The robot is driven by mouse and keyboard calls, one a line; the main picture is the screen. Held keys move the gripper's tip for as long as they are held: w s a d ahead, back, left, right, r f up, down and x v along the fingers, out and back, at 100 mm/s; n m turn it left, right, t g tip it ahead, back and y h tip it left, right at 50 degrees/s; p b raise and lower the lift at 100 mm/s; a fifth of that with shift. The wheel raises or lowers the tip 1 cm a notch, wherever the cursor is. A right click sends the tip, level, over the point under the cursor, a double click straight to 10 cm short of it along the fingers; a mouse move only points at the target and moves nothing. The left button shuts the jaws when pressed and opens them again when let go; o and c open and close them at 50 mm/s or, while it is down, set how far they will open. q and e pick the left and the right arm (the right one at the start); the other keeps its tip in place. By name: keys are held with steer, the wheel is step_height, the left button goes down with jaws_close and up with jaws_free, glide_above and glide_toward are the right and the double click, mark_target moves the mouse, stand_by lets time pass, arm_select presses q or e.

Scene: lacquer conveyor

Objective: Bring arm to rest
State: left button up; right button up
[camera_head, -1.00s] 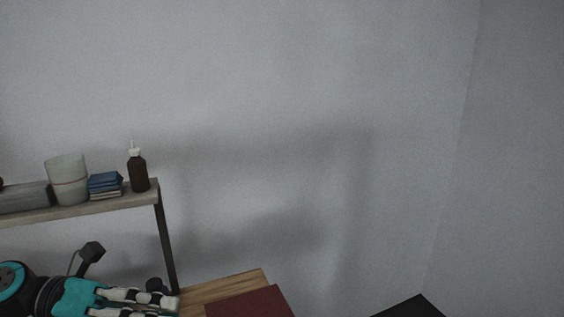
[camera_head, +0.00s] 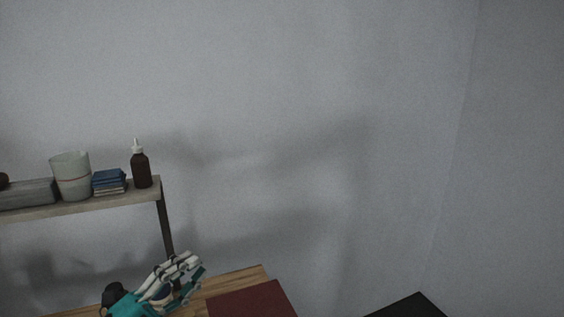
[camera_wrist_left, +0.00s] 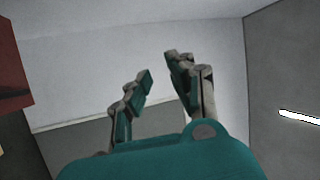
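My left gripper (camera_head: 182,279) is low in the head view, in front of the wooden table (camera_head: 235,282) and below the shelf. It is teal with pale finger links and points up and to the right. In the left wrist view, the left gripper (camera_wrist_left: 160,85) shows its two fingers apart, with only wall and grey surfaces behind and nothing between them. My right gripper is in neither view.
A shelf (camera_head: 100,202) above the table holds a pale cup (camera_head: 72,176), blue folded items (camera_head: 109,181), a dark bottle (camera_head: 141,168) and a grey box (camera_head: 27,194). A dark red surface (camera_head: 252,302) lies right of my gripper. A black object (camera_head: 408,307) shows at bottom right.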

arm_select(q)
steer(key=s+a+f+n+g+y, duration=0.1)
steer(key=a+f+n+y, duration=0.2)
steer(key=f+n+y, duration=0.5)
steer(key=s+a+f+n+y, duration=0.1)
steer(key=a+f+n+y, duration=0.4)
steer(key=f+n, duration=0.4)
steer(key=s+d+f+n+g+y, duration=0.25)
steer(key=s+f+n+g, duration=0.25)
steer(key=s+f+g, duration=1)
steer(key=s+f+t+b, duration=0.1)
steer(key=s+f+b, duration=0.25)
steer(key=f, duration=0.95)
steer(key=s+f+t+b, duration=0.15)
steer(key=f+b, duration=0.25)
steer(key=f, duration=0.9)
steer(key=s+f+b, duration=0.3)
steer(key=f+b, duration=0.1)
steer(key=f, duration=0.9)
steer(key=s+a+f+b, duration=0.1)
steer(key=s+f+b, duration=0.3)
steer(key=s+f, duration=0.4)
steer(key=s+a+f+g+b, duration=0.1)
steer(key=s+f+b, duration=0.3)
steer(key=f, duration=1.2)
steer(key=s, duration=0.4)
steer(key=shift+s+a+f+m+h, duration=0.15)
steer(key=shift+a+m+h, duration=0.15)
steer(key=shift+h, duration=0.05)
